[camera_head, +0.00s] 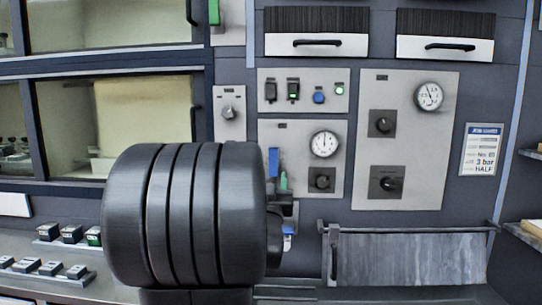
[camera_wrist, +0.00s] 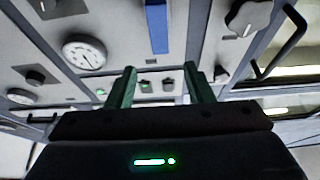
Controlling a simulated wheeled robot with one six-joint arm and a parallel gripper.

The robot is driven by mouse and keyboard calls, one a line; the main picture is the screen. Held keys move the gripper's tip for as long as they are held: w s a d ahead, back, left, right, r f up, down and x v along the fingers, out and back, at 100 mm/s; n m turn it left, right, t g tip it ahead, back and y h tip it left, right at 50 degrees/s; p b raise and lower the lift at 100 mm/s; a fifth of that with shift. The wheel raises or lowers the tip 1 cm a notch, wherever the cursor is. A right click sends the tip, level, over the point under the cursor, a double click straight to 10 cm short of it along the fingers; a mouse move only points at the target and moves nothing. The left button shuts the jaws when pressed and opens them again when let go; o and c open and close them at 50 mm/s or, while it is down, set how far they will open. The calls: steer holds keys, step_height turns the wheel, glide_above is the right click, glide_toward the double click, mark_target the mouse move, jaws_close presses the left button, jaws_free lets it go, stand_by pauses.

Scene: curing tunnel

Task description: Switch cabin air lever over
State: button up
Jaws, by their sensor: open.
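A blue lever (camera_head: 274,158) stands upright on the grey gauge panel in the head view, left of the gauge; my arm hides what lies below it. In the wrist view the blue lever (camera_wrist: 157,27) is a flat bar beyond my fingertips. No label naming it can be read. My gripper (camera_wrist: 160,72) has two green fingers, spread apart with nothing between them. In the head view my gripper (camera_head: 283,181) shows just below and right of the blue lever, only partly visible behind my arm. I cannot tell whether it touches the panel.
A round gauge (camera_head: 324,144) and a dark knob (camera_head: 322,180) sit right of the lever. A row of switches (camera_head: 305,92) is above. A lone knob (camera_head: 229,112) is to the left. A grey rail-hung cover (camera_head: 410,258) stands low at right.

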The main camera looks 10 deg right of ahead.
mark_target(273, 156)
steer(key=p+x, duration=0.2)
steer(key=x, duration=0.9)
steer(key=shift+w+d+p, duration=0.1)
steer(key=shift+w+p, duration=0.2)
steer(key=shift+w, duration=0.05)
steer(key=shift+c, duration=0.2)
jaws_close()
